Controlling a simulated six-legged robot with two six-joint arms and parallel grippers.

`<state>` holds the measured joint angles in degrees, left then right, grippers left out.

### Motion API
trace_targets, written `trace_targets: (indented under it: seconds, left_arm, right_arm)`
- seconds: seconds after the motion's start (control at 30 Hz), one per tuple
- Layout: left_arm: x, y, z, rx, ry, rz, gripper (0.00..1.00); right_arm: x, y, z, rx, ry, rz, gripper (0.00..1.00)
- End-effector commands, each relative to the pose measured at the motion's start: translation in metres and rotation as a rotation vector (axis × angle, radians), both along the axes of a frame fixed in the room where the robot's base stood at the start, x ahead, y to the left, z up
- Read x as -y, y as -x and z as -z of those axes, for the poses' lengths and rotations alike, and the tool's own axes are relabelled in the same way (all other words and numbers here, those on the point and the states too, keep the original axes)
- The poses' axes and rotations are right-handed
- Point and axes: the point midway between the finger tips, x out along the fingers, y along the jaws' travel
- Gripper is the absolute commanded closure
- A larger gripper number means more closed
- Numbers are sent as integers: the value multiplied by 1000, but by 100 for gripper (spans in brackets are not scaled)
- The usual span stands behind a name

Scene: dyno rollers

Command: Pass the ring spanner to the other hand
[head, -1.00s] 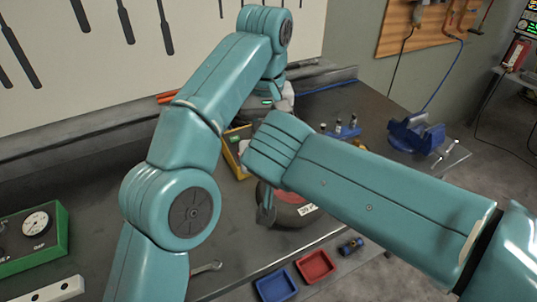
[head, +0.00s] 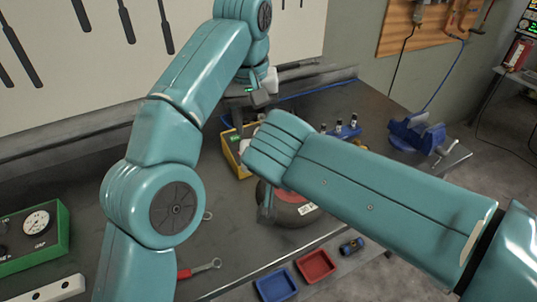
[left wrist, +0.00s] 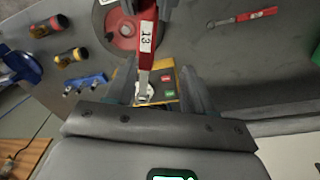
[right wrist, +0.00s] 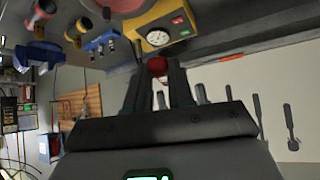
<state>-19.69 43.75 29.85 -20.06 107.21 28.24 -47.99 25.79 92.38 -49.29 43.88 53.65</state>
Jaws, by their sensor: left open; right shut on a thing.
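The ring spanner (left wrist: 147,50), with a red handle marked 13 and a bright steel end, is held in the air by my right gripper (right wrist: 158,75). Its red handle (right wrist: 157,66) shows at the right fingertips in the right wrist view. My left gripper (left wrist: 160,82) is open, with the spanner's steel end reaching between its fingers, nearer the left finger in that picture. I cannot tell whether they touch. In the head view my left gripper shows small at the back, and my right forearm hides most of the right gripper and the held spanner.
Another red-handled spanner (head: 200,268) lies on the bench. A round red-and-dark object (head: 290,212) and a yellow box (head: 232,150) stand mid-bench. Blue (head: 277,286) and red (head: 315,264) trays lie at the front edge. A blue vise (head: 418,134) is at right, a green gauge box (head: 35,232) at left.

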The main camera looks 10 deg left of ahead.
Motion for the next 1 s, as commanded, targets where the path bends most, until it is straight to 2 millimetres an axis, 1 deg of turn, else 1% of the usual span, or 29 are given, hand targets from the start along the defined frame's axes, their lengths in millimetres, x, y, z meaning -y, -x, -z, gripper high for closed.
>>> trace_targets:
  seconds: [0.03, 0.1, 0.17, 0.2, 0.33, 0.43, 0.57, 0.6, 0.63, 0.67, 0.7, 0.77, 0.8, 0.87, 0.9, 0.97, 1.0]
  left_arm:
    - [-16, -1, -5, 12, -5, 7, 48]
    - [-38, -1, -10, 29, -20, 31, 48]
    - [-55, -1, -12, 35, -30, 56, 48]
    - [-52, -3, 7, 1, -20, 112, 48]
    - [-56, -3, 51, -69, 30, 254, 48]
    - [-59, 4, 88, -121, 88, 359, 48]
    - [-62, 24, 144, -183, 200, 497, 48]
    - [-62, 34, 162, -200, 245, 538, 48]
    - [-63, 43, 176, -211, 281, 564, 48]
    - [-53, 49, 187, -214, 312, 592, 48]
    - [-31, 56, 199, -214, 347, 613, 48]
    - [-5, 69, 219, -219, 401, 631, 48]
    - [11, 80, 231, -225, 437, 637, 48]
    - [35, 100, 250, -236, 487, 640, 48]
    - [50, 114, 261, -245, 518, 635, 48]
    - [69, 138, 278, -260, 559, 622, 48]
    - [80, 149, 293, -254, 558, 622, 48]
  right_arm:
    - [0, 0, 0, 1, 0, 0, 100]
    - [0, 0, 0, 1, 0, 0, 100]
    - [0, 0, 0, 1, 0, 0, 100]
    - [0, 0, 0, 1, 0, 0, 100]
    - [0, 0, 0, 1, 0, 0, 100]
    - [0, 0, 0, 1, 0, 0, 100]
    - [0, 0, 0, 1, 0, 0, 100]
    - [0, 0, 0, 1, 0, 0, 100]
    - [0, 0, 0, 1, 0, 0, 100]
    - [0, 0, 0, 1, 0, 0, 100]
    - [0, 0, 0, 1, 0, 0, 100]
    - [0, 0, 0, 1, 0, 0, 100]
    - [0, 0, 0, 1, 0, 0, 100]
    - [0, 0, 0, 1, 0, 0, 100]
    - [0, 0, 0, 1, 0, 0, 100]
    - [0, 0, 0, 1, 0, 0, 100]
    - [0, 0, 0, 1, 0, 0, 100]
